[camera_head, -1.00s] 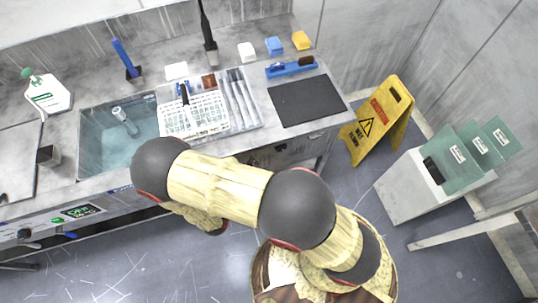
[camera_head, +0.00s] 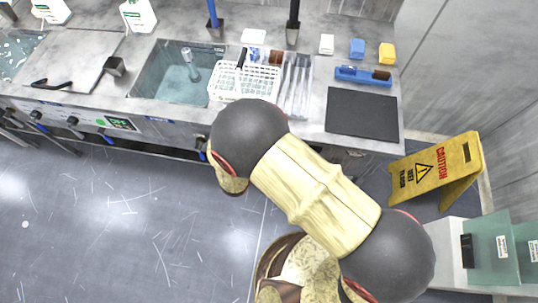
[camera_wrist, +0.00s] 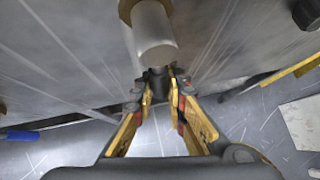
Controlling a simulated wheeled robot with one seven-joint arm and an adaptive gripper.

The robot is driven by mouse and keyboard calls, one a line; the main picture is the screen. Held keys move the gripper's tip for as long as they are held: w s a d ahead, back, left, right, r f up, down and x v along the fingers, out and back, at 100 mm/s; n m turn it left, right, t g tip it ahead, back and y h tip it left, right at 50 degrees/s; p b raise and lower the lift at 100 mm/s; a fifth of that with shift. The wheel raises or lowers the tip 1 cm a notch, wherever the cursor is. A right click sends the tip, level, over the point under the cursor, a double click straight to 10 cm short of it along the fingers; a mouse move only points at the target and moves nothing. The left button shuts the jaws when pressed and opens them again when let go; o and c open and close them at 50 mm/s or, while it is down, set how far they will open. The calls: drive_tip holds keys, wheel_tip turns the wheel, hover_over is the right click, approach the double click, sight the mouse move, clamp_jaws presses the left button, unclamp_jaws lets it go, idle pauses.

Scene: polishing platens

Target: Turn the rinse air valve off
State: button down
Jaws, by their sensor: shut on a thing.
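In the wrist view a pale grey cylinder with a brass collar, a valve (camera_wrist: 153,38), projects from the grey front panel. My gripper (camera_wrist: 160,82) is just below its end, with its fingertips close together on a small dark part, seemingly the valve's handle. The fingers hide most of that part, and its turn position cannot be read. In the head view my arm hides the gripper. The panel below the counter carries black knobs (camera_head: 73,121), blue handles (camera_head: 105,138) and a small dark sign with green lettering (camera_head: 121,123). I cannot read any rinse air label.
A sink (camera_head: 170,86) with a tap and a white rack (camera_head: 250,83) are set in the counter. A black mat (camera_head: 362,112) lies to the right. A yellow caution sign (camera_head: 437,170) stands on the floor at right. The floor at left is open.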

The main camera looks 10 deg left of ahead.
drive_tip(key=shift+a+f+y+b, duration=0.1)
drive_tip(key=shift+a+y+b, duration=0.2)
idle(0.4)
drive_tip(key=c, duration=1.8)
unclamp_jaws()
drive_tip(key=shift+o, duration=0.2)
drive_tip(key=v, duration=1.2)
